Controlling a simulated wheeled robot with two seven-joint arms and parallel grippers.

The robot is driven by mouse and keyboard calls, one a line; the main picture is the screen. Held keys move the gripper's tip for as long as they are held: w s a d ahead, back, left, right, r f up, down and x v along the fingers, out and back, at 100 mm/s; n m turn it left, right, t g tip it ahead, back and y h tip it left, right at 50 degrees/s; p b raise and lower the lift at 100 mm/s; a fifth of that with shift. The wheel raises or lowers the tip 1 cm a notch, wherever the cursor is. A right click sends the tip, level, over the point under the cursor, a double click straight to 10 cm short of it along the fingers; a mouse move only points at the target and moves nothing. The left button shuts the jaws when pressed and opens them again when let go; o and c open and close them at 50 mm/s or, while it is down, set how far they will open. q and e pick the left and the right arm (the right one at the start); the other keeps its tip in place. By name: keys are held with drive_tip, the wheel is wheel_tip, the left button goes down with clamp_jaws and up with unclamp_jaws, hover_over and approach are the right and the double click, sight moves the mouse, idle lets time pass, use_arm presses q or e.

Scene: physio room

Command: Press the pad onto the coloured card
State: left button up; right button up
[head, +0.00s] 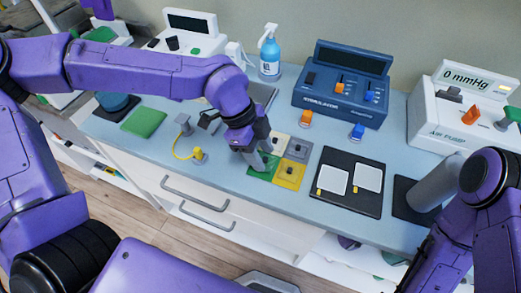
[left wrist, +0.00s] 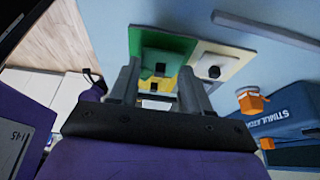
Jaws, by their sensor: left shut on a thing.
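The coloured card (head: 289,175) lies flat on the bench, with green, yellow, grey and cream squares and dark knobs on it. My left gripper (head: 256,158) points down over its green part and covers some of it. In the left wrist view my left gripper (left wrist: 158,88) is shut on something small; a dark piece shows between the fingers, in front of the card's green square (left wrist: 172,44). I cannot tell whether the held piece touches the card. Two white pads (head: 333,181) (head: 369,178) lie on a black tray. My right gripper does not show.
Right of the card is the black tray (head: 347,205). Behind stand the blue stimulator (head: 333,100), with orange and blue plugs before it, and a spray bottle (head: 269,55). A yellow lead (head: 180,151) lies left of my gripper. A grey cylinder (head: 434,186) and the air pump (head: 440,128) are right.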

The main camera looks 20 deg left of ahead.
use_arm(q)
drive_tip(key=shift+f, duration=0.45)
idle(0.7)
drive_tip(key=shift+s+f, duration=0.1)
drive_tip(key=shift+f, duration=0.1)
idle(1.4)
drive_tip(key=shift+r+p, duration=0.15)
drive_tip(key=shift+p, duration=0.25)
idle(2.4)
drive_tip(key=o, duration=0.9)
